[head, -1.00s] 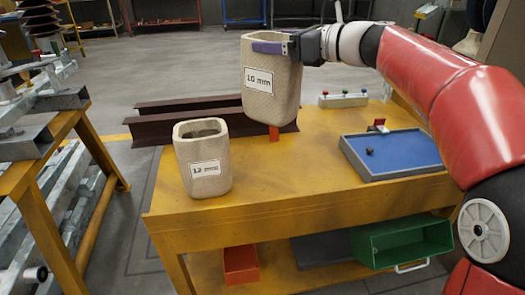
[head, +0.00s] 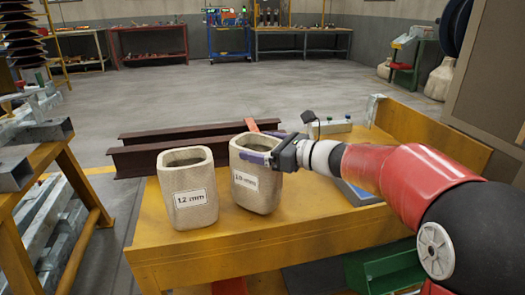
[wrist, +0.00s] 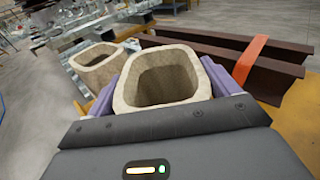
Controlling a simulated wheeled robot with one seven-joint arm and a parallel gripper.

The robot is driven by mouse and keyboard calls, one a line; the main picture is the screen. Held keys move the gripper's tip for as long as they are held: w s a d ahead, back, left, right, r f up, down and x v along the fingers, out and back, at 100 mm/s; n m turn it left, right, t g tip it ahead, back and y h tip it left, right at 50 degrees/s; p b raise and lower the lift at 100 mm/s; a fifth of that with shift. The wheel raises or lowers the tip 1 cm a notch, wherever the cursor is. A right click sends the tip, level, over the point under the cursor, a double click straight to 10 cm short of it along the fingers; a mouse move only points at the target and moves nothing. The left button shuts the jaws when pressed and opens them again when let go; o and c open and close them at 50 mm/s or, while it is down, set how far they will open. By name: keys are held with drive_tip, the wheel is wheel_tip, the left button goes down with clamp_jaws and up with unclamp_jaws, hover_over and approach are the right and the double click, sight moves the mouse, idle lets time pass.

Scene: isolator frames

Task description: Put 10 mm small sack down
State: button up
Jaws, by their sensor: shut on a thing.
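The 10 mm small sack (head: 256,190) is a beige, open-topped woven sack with a white label. It stands upright at the yellow bench top, to the right of the 12 mm sack (head: 188,186); its base appears to be at the bench surface. My gripper (head: 262,158) is shut on its upper part from the right. In the wrist view the purple fingers (wrist: 225,78) lie on both sides of the sack's open mouth (wrist: 160,78). The 12 mm sack stands apart, just to the left in the wrist view (wrist: 97,60).
The yellow bench (head: 300,238) has clear room in front of the sacks. Dark red steel beams (head: 135,158) lie behind. A red-orange strip (head: 262,125) stands behind the 10 mm sack.

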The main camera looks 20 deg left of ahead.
drive_tip(key=shift+f, duration=0.35)
drive_tip(key=shift+f, duration=0.15)
drive_tip(key=o, duration=1.3)
drive_tip(key=shift+o, duration=0.2)
drive_tip(key=v, duration=1.2)
drive_tip(key=shift+b, duration=0.4)
